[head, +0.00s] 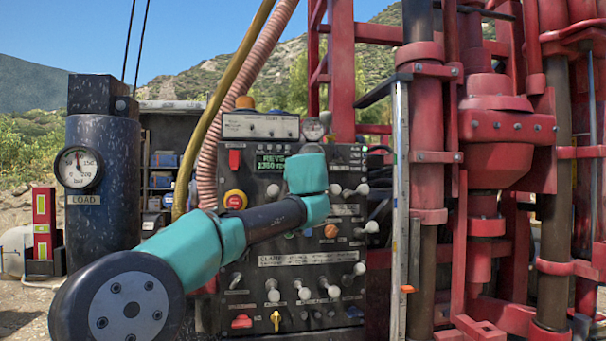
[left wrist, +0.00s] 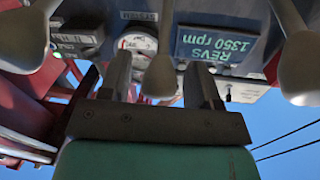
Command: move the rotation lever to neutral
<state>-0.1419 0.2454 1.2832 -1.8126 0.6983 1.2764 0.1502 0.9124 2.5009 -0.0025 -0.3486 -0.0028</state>
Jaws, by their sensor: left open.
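The control panel (head: 295,235) carries several white-knobbed levers. In the left wrist view my left gripper (left wrist: 160,66) is open, with one finger on each side of a white lever knob (left wrist: 161,78). Gaps show between the knob and both fingers. I cannot read the label by this lever, so I cannot tell for sure that it is the rotation lever. In the head view my teal left wrist hides the fingers and this lever. My right gripper is in neither view.
Neighbouring lever knobs hang on either side of my gripper, at left (left wrist: 25,38) and right (left wrist: 300,68) in the wrist view. A green display (left wrist: 222,45) reads REVS 1350 rpm.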

